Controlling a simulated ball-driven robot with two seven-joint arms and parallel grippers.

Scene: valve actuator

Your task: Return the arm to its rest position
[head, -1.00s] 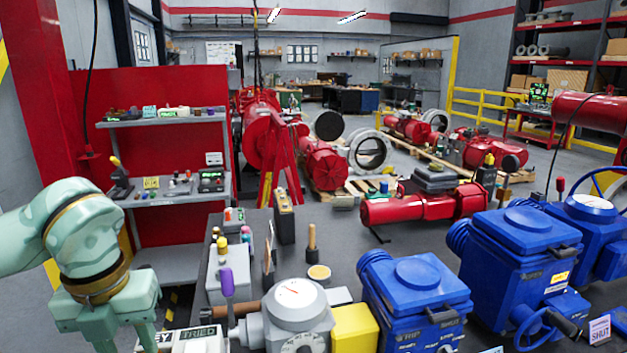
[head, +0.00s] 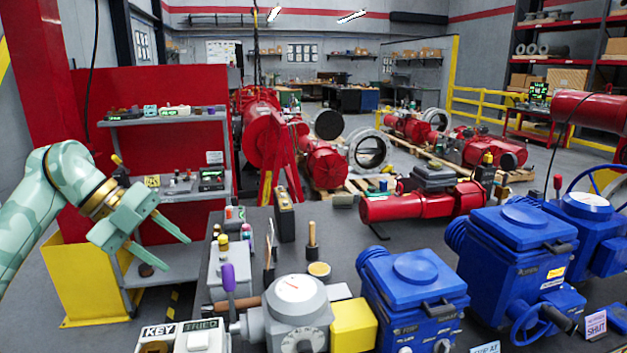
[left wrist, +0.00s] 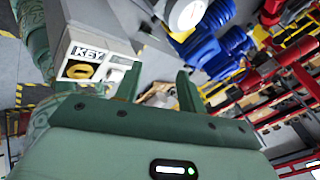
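My left arm (head: 45,200) comes in from the left in the head view, pale green with a brass-coloured wrist ring. My left gripper (head: 178,254) hangs in the air in front of the shelf unit, tilted with its fingers down and to the right. Its two fingers are apart with nothing between them. In the left wrist view, both fingers of this gripper (left wrist: 158,88) stand apart and empty. My right gripper is not in view.
A box labelled KEY (head: 160,335) stands below the left gripper; it also shows in the left wrist view (left wrist: 88,62). A grey valve unit (head: 297,310) and blue actuators (head: 412,290) crowd the bench. A shelf unit (head: 165,119) stands behind the gripper.

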